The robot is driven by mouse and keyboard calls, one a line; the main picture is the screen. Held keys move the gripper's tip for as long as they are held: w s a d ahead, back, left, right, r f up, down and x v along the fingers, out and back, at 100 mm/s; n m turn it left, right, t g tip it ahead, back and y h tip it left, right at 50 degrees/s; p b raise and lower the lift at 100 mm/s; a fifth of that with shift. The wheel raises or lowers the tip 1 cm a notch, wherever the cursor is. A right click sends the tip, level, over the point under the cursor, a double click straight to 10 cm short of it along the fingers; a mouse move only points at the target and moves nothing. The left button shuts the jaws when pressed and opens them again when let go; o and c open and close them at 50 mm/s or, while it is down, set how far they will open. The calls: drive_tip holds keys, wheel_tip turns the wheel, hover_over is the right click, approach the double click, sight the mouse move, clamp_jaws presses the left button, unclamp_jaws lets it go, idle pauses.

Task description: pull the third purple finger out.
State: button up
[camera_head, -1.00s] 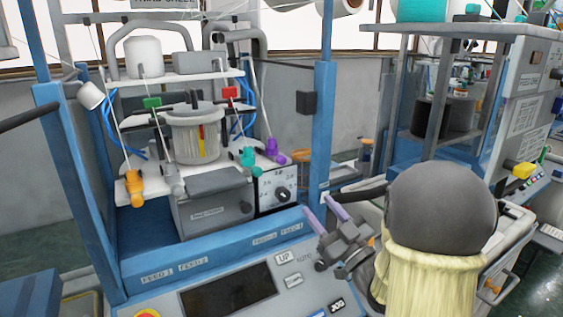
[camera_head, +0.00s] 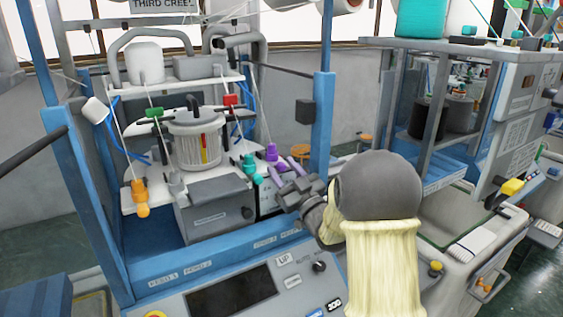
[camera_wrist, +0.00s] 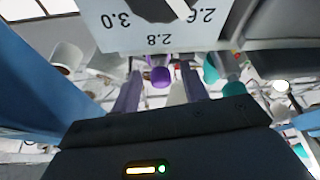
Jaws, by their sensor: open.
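The purple finger (camera_head: 272,152) hangs at the right end of the white shelf on the knitting machine, with the teal finger (camera_head: 250,165) just left of it. My gripper (camera_head: 285,166) is open, with its two purple-grey fingertips close in front of the purple finger. In the wrist view, the purple finger (camera_wrist: 160,77) shows between my gripper's two fingers (camera_wrist: 160,84), with no visible contact. The teal finger (camera_wrist: 211,71) lies just outside the right-hand jaw in that view. I cannot tell the remaining depth.
A blue post (camera_head: 322,125) stands just right of my gripper. An orange finger (camera_head: 140,197) hangs at the shelf's left end. The control panel (camera_head: 232,290) is below.

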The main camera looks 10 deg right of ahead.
drive_tip(key=shift+w+a+r, duration=0.25)
drive_tip(key=shift+w, duration=0.35)
